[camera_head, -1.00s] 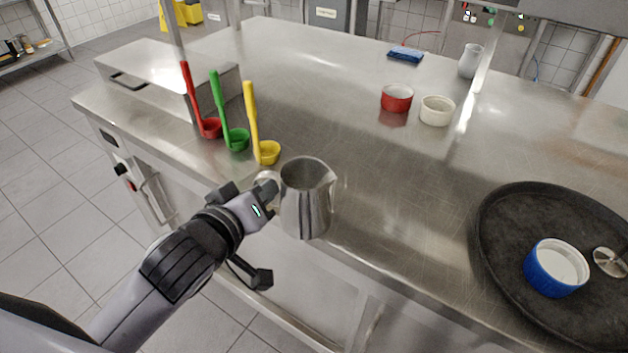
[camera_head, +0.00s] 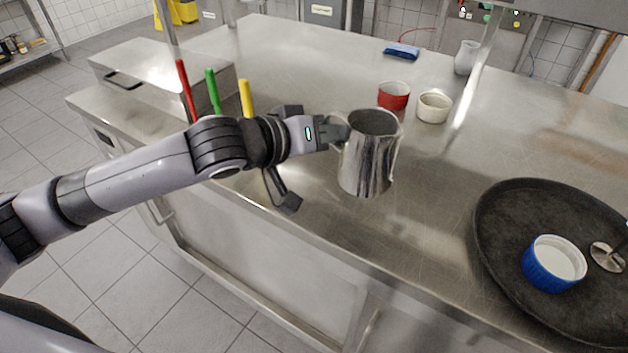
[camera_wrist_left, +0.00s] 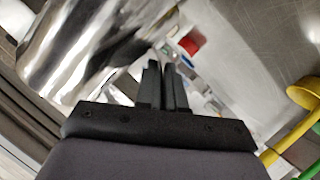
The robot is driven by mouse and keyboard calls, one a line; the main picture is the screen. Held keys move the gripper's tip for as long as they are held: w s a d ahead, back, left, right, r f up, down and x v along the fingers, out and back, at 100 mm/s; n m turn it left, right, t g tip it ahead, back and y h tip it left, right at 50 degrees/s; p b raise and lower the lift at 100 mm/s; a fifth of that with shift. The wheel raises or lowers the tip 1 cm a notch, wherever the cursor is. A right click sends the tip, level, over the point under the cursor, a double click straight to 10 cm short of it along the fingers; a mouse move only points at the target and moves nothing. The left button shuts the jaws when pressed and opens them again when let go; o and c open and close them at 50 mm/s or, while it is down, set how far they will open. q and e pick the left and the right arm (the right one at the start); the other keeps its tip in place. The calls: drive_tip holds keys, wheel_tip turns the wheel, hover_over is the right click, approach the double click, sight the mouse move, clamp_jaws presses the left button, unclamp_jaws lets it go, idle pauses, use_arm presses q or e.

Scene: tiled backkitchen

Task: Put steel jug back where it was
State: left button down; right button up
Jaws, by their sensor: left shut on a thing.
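The steel jug (camera_head: 368,155) is upright in the head view, over the front middle of the steel counter. My left gripper (camera_head: 338,132) is shut on its handle, on the jug's left side. Whether the jug's base touches the counter or hangs just above it is hard to tell. In the left wrist view the jug's shiny body (camera_wrist_left: 85,50) fills the upper left, next to the closed black fingers (camera_wrist_left: 166,85). My right gripper does not show.
A black round tray (camera_head: 500,205) with a blue ramekin (camera_head: 540,272) lies at the right. A red ramekin (camera_head: 394,96) and a white one (camera_head: 433,107) stand behind the jug. Red, green and yellow ladles (camera_head: 247,98) are behind my left arm.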

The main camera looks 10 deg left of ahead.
use_arm(q)
drive_tip(key=w+a+r+n+t+y, duration=0.1)
drive_tip(key=w+a+r+n+y, duration=0.1)
drive_tip(key=w+a+r, duration=0.7)
drive_tip(key=f, duration=0.6)
drive_tip(key=s+a+f, duration=0.1)
drive_tip(key=f, duration=1.3)
drive_tip(key=shift+s+a+f, duration=0.1)
drive_tip(key=shift+s+a, duration=0.05)
drive_tip(key=shift+f, duration=0.15)
drive_tip(key=c, duration=1.2)
unclamp_jaws()
drive_tip(key=shift+c, duration=0.2)
